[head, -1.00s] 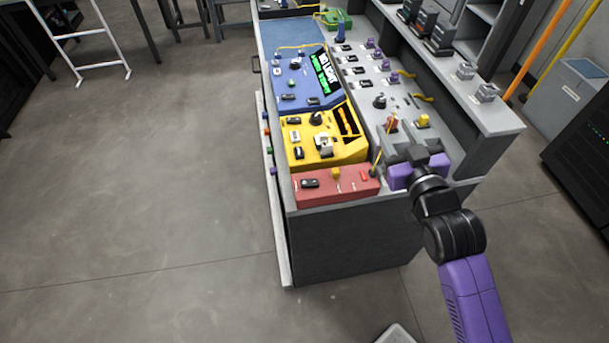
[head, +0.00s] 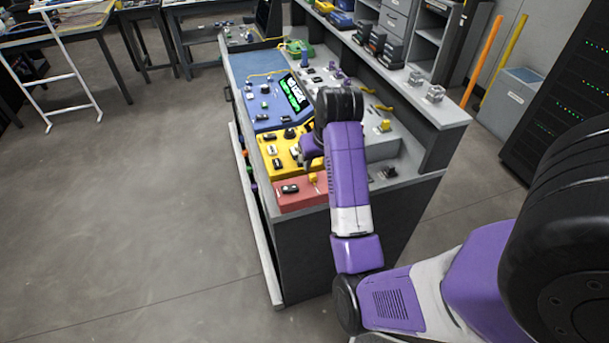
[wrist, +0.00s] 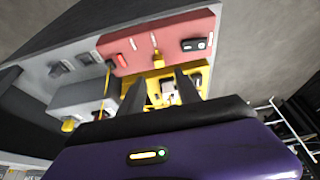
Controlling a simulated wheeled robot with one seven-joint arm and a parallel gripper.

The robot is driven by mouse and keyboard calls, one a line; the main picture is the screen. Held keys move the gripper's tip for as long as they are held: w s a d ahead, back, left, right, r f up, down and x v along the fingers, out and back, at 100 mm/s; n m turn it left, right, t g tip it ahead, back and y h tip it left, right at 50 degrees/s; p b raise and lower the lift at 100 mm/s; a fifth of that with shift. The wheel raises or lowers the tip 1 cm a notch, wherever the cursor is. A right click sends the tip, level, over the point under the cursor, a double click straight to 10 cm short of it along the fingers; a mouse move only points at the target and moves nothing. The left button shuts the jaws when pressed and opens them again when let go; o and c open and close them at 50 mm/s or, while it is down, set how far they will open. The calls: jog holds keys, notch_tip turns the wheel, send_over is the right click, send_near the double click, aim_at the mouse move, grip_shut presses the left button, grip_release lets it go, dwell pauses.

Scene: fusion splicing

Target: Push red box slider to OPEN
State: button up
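The red box (head: 303,201) sits at the near end of the bench, in front of the yellow box (head: 276,163). On its top are a black control (head: 290,188) and a yellow knob (head: 313,177). In the wrist view the red box (wrist: 172,28) is at the top, with the black control (wrist: 195,45), the yellow knob (wrist: 158,62) and a red control (wrist: 121,60). Which one is the slider, and its OPEN mark, cannot be read. My gripper (wrist: 160,77) has its two dark fingers apart and empty, pointing toward the red box near the yellow knob.
A blue box (head: 262,112) with a lit green display (head: 293,92) stands beyond the yellow box. A grey panel (head: 383,148) with switches lies to the right, below a raised shelf (head: 410,92). Open floor (head: 130,200) lies left of the bench.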

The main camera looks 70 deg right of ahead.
aim_at(313, 174)
jog(key=shift+x, duration=3.8)
grip_shut()
